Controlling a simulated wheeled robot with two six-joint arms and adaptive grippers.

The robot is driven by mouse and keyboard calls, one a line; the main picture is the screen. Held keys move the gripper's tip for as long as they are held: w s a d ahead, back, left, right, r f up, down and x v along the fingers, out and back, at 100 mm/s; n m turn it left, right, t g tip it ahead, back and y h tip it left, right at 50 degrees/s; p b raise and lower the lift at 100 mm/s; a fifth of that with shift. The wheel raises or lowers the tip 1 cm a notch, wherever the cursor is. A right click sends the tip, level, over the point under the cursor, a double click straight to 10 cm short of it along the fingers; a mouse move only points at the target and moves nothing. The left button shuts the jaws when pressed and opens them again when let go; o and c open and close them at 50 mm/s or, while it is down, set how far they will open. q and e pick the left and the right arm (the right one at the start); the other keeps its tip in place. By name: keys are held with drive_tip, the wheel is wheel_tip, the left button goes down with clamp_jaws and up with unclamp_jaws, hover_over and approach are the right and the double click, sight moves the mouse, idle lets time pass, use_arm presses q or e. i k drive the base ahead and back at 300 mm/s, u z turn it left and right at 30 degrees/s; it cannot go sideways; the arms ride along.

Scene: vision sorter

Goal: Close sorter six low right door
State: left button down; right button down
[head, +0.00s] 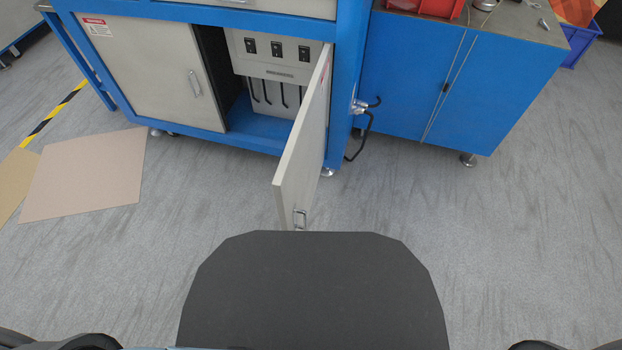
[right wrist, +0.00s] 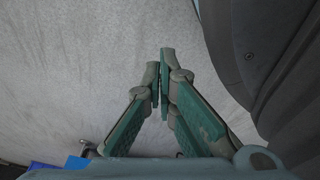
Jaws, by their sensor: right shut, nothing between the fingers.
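The sorter's low right door (head: 308,145) stands wide open in the head view. It swings out toward me from its hinge side at the right of the opening. The low left door (head: 160,75) is shut. My right gripper (right wrist: 160,75) shows in the right wrist view, shut and empty over the grey floor, with no door in that view. My left gripper is not in view.
The open compartment shows a grey panel with black switches (head: 277,48). A blue cabinet (head: 455,90) stands right of the sorter, with black cables (head: 366,130) between. Flat cardboard (head: 85,175) lies on the floor at left. The floor right of the door is clear.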

sight(295, 180)
drive_tip(key=u, duration=2.4)
drive_tip(key=k, duration=1.45)
drive_tip(key=z, duration=2.3)
